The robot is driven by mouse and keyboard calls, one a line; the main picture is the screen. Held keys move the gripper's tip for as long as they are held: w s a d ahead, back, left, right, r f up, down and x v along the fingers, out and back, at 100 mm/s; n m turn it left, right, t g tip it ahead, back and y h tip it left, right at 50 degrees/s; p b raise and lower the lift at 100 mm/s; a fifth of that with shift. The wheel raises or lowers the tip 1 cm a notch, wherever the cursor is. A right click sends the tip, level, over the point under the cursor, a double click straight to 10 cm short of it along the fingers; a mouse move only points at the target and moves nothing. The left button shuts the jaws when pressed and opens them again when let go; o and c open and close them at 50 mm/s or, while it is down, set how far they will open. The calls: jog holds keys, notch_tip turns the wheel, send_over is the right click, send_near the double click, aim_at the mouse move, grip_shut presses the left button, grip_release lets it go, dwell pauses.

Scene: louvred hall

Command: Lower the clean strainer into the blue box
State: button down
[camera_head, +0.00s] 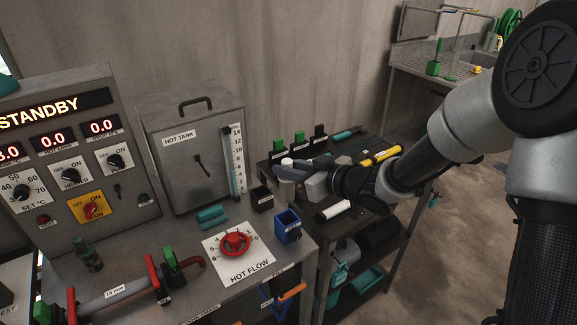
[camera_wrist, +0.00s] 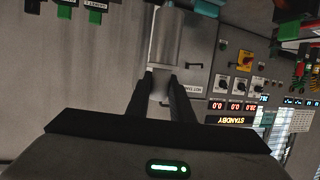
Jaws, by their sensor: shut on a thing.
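In the wrist view the strainer (camera_wrist: 178,38) is a smooth metallic cylinder with a narrower end between my two dark fingertips (camera_wrist: 161,84). Whether it is clean cannot be seen. The small open blue box (camera_head: 281,228) stands on the metal bench, below the gripper in the head picture. The strainer is apart from the box.
A black box (camera_head: 262,203) stands just behind the blue box. The hot tank (camera_head: 187,160), a red valve wheel (camera_head: 235,243) and teal cylinders (camera_head: 212,215) are nearby. A dark cart (camera_head: 345,222) with tools and white and yellow rods adjoins the bench at right.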

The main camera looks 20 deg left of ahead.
aim_at(293, 199)
jog(key=shift+f+b, duration=2.1)
jog(key=shift+f, duration=1)
jog(key=shift+f+b, duration=3.2)
jog(key=shift+f, duration=1)
jog(key=c, duration=1.5)
grip_release()
jog(key=d+r+p, duration=0.1)
jog(key=r+p, duration=0.1)
jog(key=s+d+r+p, duration=0.1)
jog(key=r+p, duration=0.1)
jog(key=s+d+r+p, duration=0.1)
jog(key=r+p, duration=0.1)
jog(key=shift+d, duration=0.3)
jog(key=shift+f, duration=0.15)
